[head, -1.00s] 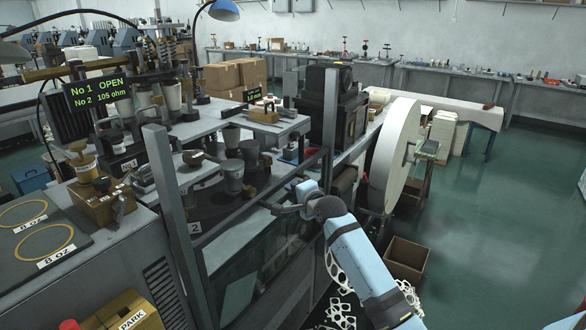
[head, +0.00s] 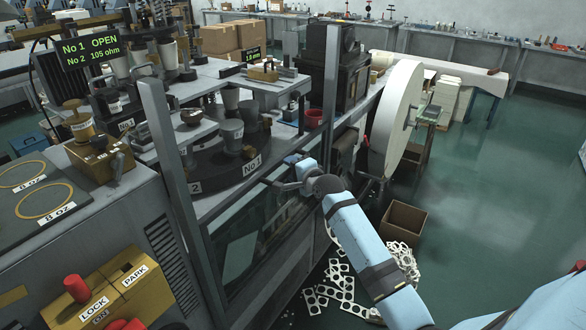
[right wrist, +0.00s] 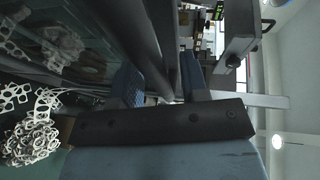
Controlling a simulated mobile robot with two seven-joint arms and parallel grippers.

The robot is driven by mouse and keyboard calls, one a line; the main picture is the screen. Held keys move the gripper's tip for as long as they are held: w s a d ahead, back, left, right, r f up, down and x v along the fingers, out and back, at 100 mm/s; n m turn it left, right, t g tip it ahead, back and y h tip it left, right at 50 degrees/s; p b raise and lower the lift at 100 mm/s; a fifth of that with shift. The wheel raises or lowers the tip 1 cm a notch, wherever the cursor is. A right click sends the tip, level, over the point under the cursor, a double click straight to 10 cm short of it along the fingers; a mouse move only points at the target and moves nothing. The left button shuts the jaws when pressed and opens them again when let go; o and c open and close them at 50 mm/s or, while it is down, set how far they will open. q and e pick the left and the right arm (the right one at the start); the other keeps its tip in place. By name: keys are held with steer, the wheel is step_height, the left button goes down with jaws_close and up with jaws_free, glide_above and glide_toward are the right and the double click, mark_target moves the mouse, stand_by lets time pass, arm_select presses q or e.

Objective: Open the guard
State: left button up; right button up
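The guard (head: 240,256) is a clear, dark-framed panel on the front of the machine, between two grey upright posts. Its top bar slopes across the picture below the round turret (head: 215,168), whose top and cups show above it. My right gripper (head: 293,183) is at the right end of that bar. In the right wrist view, a grey bar of the guard (right wrist: 164,50) runs between my two blue-padded fingers (right wrist: 165,88), which appear closed around it. The exact contact is partly hidden by the gripper body. My left gripper is not in view.
A large white roll (head: 396,118) stands right of the machine. A cardboard box (head: 403,222) and white scrap (head: 335,288) lie on the floor. The green floor at right is clear.

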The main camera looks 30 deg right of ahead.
steer(key=s+r, duration=0.2)
steer(key=s, duration=1.1)
steer(key=shift+s+r, duration=0.3)
steer(key=shift+r, duration=0.05)
steer(key=s+a+f+n+g+y+p, duration=0.1)
steer(key=s+a+f+n+p, duration=0.3)
steer(key=s+a+f+n, duration=0.4)
steer(key=s+a+f+n+g+y+p, duration=0.2)
steer(key=s+a+f+n+p, duration=0.3)
steer(key=s+a+f+n, duration=0.4)
steer(key=s+a+n+g, duration=0.1)
steer(key=s+a+n, duration=0.2)
steer(key=s+a, duration=0.3)
steer(key=shift+s+a+f+g, duration=0.2)
steer(key=shift+s+g, duration=0.2)
steer(key=shift+s, duration=0.3)
